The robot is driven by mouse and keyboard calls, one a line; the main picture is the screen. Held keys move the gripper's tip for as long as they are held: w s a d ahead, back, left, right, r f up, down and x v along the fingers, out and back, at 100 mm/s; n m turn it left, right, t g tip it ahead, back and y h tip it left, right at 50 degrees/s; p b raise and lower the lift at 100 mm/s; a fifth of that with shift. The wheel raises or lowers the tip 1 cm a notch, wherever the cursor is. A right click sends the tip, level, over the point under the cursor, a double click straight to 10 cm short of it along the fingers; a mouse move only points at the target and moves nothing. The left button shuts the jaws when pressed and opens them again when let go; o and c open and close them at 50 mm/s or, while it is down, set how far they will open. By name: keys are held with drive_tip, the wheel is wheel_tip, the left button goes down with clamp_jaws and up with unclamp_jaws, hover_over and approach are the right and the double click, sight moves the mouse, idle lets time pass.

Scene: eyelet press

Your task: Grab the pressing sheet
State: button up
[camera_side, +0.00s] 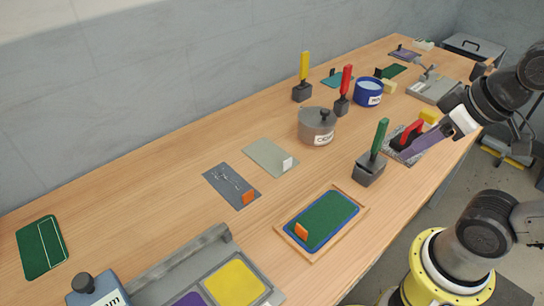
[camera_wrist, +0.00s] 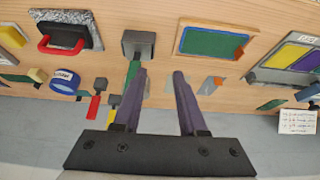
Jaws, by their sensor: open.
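No sheet is labelled as the pressing sheet, so I cannot tell which it is. A pale grey-green sheet (camera_side: 268,154) with a white tab lies flat mid-table in the side view. Left of it lies a dark grey sheet (camera_side: 226,183) with an orange tab and small drawn shapes. A green sheet (camera_side: 322,219) with a blue border and orange tab lies in a shallow wooden tray (camera_side: 283,232); it also shows in the wrist view (camera_wrist: 213,42). My gripper (camera_wrist: 159,72) has purple fingers, spread apart and empty. It hangs above the table's right side, away from these sheets.
A green-handled block (camera_side: 369,169) stands between my gripper and the tray. A red-handled tool (camera_side: 408,136) lies by my fingers. A grey lidded pot (camera_side: 316,128), a blue pot (camera_side: 368,92) and red- and yellow-handled blocks stand behind. A grey tray (camera_side: 178,262) is at front left.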

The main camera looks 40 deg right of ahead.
drive_tip(key=w+r+n, duration=0.3)
drive_tip(key=r+n, duration=0.1)
drive_tip(key=n, duration=0.3)
drive_tip(key=n+g, duration=0.6)
drive_tip(key=n, duration=0.5)
hover_over(288, 160)
wheel_tip(288, 160, down, 6)
wheel_tip(288, 160, down, 14)
drive_tip(key=shift+w+r, duration=0.1)
